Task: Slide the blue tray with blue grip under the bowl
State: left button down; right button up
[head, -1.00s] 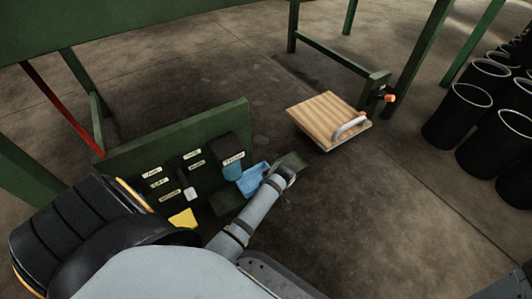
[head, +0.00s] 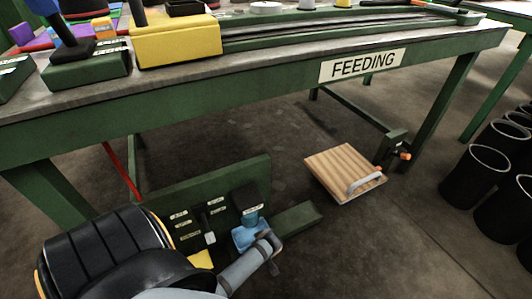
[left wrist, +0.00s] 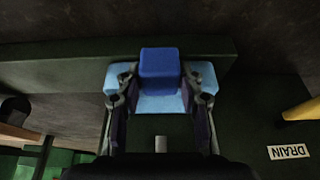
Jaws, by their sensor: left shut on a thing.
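The light-blue tray (head: 241,237) is low by the green panel, beneath a dark block with a blue lower part. In the left wrist view, the tray (left wrist: 160,104) carries a darker blue upright grip (left wrist: 160,62). My left gripper (left wrist: 158,82) has one finger on each side of the grip and is shut on it. In the head view my left gripper (head: 268,243) is at the tray's right side, and the arm hides part of the tray. I cannot make out a bowl for certain. My right gripper is not in view.
A green panel (head: 215,185) with labelled black parts stands under the green FEEDING table (head: 250,85). A green block (head: 296,219) is just right of the tray. A wooden board (head: 340,165) with a handle lies farther right. Black bins (head: 478,180) stand at the right.

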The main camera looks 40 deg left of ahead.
pick_arm(q)
jog(key=shift+s+a+f, duration=0.1)
jog(key=shift+s, duration=0.2)
jog(key=c, duration=0.8)
grip_release()
jog(key=shift+c, duration=0.2)
jog(key=shift+r, duration=0.2)
jog(key=v, duration=1.1)
jog(key=shift+d+r, duration=0.25)
jog(key=shift+r, duration=0.1)
jog(key=shift+w, duration=0.1)
